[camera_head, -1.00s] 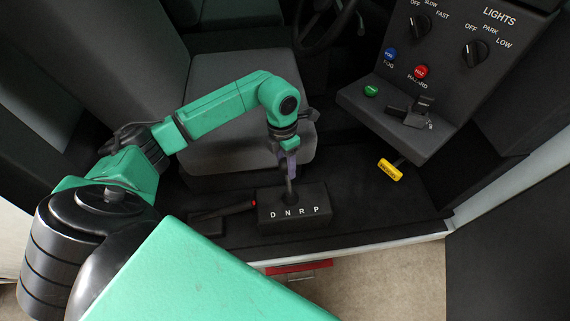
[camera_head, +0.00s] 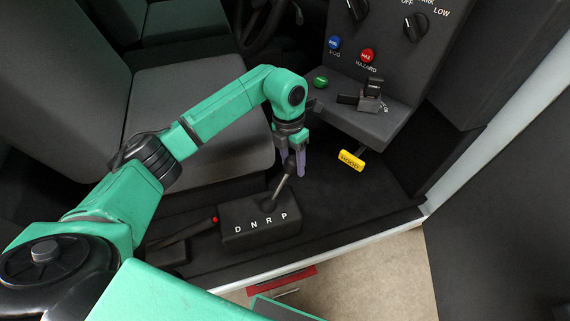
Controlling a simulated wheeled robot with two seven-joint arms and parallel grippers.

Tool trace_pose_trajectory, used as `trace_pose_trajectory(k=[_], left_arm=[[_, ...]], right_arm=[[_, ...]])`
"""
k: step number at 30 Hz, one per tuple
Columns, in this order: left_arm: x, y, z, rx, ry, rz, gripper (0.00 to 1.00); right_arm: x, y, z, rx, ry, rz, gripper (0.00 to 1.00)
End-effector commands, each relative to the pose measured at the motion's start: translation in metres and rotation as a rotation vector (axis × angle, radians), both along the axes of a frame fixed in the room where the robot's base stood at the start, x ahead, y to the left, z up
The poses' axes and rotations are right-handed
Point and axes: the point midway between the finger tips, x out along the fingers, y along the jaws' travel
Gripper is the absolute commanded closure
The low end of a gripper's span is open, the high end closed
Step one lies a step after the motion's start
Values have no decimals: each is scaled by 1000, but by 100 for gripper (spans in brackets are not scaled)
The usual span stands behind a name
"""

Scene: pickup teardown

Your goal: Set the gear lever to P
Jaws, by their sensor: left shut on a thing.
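The gear lever (camera_head: 281,188) rises from the top of a black gear box (camera_head: 235,236) marked D, N, R, P in white along its near edge. The lever leans to the right, toward the P end. My left gripper (camera_head: 296,166) reaches down from above and is shut on the upper part of the lever, its pale purple fingers around it. The fingers hide the lever's top. My right gripper is not in view.
A handbrake-like lever with a red button (camera_head: 215,219) lies left of the gear box. A grey seat (camera_head: 190,125) stands behind. The floor right of the box is clear.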

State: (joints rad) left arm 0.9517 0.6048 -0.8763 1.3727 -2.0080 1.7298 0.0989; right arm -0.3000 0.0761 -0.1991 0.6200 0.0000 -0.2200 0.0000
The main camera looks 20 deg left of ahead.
Motion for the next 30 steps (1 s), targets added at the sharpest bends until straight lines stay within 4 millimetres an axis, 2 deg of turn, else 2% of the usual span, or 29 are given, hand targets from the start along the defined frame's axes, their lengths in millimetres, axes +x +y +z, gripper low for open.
trace_pose_trajectory(k=[9, 10, 12, 23, 26, 30], left_arm=[[-1, -5, -1, -10, 0, -7, 100], [-1, -5, -1, -10, 0, -7, 40], [-1, -5, -1, -9, 0, -7, 20], [0, -2, 2, -5, 0, -3, 20], [2, -1, 13, -5, -3, -4, 20], [4, 1, 40, -4, -5, -4, 20]], right_arm=[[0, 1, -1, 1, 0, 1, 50], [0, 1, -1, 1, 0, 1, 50], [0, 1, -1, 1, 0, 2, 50], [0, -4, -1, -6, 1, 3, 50], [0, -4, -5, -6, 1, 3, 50], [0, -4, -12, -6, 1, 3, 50]])
